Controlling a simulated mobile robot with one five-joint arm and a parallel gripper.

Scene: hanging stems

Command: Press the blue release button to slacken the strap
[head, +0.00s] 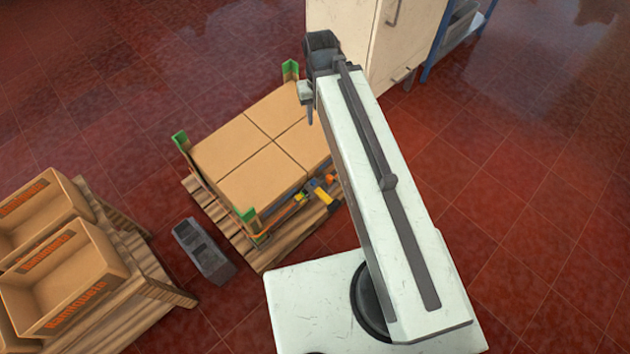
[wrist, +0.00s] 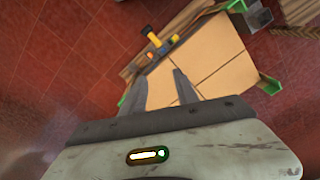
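A strap tensioner with a yellow handle (head: 323,194) and an orange part sits at the near right side of a stack of cardboard boxes (head: 262,176). An orange strap (head: 285,213) runs along the side of the stack near it. In the wrist view the tensioner's yellow handle (wrist: 154,39) shows ahead of the fingers. My gripper (head: 309,108) is high up, over the far right part of the stack. In the wrist view my gripper (wrist: 160,77) has its two fingers apart, with nothing between them.
The boxes stand on a wooden pallet (head: 265,258) with green corner guards (head: 181,141). A grey block (head: 203,250) lies on the floor left of it. A wooden table (head: 150,262) with open crates is at the left. A white cabinet (head: 385,35) stands behind. Floor at right is clear.

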